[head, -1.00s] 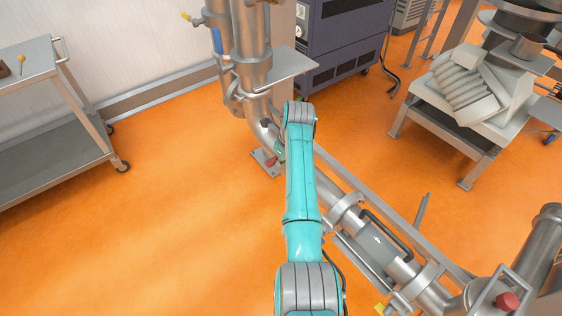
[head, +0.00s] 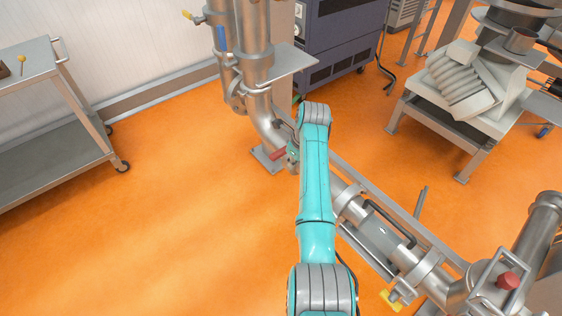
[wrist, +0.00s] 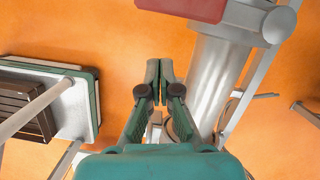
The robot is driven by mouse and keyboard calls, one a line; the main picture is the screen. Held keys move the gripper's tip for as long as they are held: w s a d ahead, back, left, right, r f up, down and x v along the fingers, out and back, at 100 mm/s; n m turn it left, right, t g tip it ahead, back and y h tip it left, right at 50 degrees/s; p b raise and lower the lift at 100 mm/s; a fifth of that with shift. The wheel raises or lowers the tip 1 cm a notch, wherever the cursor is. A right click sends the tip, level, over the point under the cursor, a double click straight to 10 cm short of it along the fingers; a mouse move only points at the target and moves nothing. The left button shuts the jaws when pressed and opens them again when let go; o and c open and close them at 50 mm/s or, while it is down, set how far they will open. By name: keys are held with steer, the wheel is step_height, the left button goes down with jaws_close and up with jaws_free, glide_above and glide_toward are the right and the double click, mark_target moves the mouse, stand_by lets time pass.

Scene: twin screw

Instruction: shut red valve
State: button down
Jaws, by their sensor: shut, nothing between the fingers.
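The red valve handle (head: 278,154) shows in the head view on the angled steel pipe, just left of the far end of my arm. In the wrist view, a red handle (wrist: 185,8) is at the top edge, partly cut off, beside a grey metal valve body. My gripper (wrist: 159,65) is shut and empty, with its fingertips together below the red handle in the picture and apart from it. The steel pipe lies just right of the fingers. In the head view, my arm hides part of the valve, and the gripper is hard to make out.
A steel pipe run (head: 380,238) with a side rail goes to the lower right, ending near a red knob (head: 508,281). A vertical pipe (head: 252,45) stands behind the valve. A steel cart (head: 60,110) is at left. Orange floor between cart and pipe is clear.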

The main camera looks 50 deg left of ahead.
steer(key=v, duration=1)
steer(key=shift+s, duration=0.2)
